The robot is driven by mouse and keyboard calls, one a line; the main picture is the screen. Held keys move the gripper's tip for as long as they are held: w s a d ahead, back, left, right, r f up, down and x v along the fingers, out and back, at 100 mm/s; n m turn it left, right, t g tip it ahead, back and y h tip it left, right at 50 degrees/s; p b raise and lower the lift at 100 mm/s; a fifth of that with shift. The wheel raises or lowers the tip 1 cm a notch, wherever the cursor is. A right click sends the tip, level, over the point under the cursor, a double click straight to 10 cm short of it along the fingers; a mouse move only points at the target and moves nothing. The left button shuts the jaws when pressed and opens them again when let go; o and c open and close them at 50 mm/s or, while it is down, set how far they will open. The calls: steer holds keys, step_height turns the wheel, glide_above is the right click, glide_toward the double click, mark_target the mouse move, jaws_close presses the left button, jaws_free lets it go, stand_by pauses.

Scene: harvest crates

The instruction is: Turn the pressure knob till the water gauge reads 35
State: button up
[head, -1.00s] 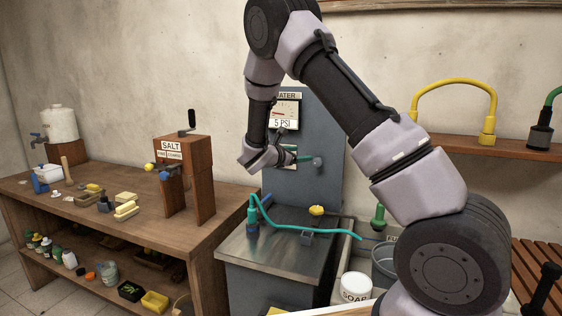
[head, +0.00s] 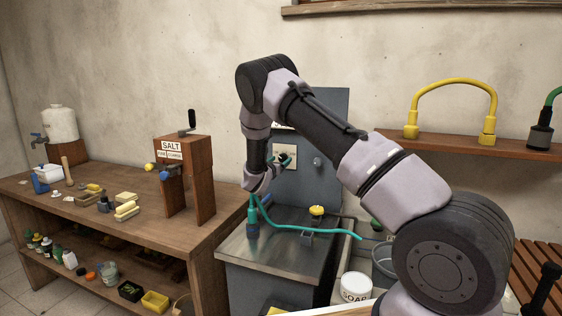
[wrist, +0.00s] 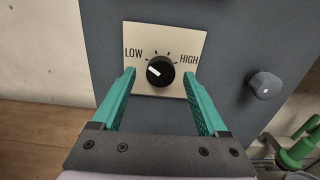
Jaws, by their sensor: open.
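The black pressure knob (wrist: 160,71) sits on a cream plate (wrist: 187,45) marked LOW and HIGH. Its white pointer mark aims left, towards the LOW side. My gripper (wrist: 162,82) is open, with one green finger on each side of the knob; I cannot tell whether either finger touches it.
A grey round knob (wrist: 265,86) sticks out of the panel right of the plate. The salt dispenser (head: 183,165) stands on the wooden bench to the left.

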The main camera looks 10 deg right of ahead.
steer(key=shift+w+d, duration=0.35)
steer(key=shift+w, duration=0.2)
jaws_close()
steer(key=shift+m, duration=0.3)
steer(key=m, duration=1.2)
steer(key=shift+m, duration=0.3)
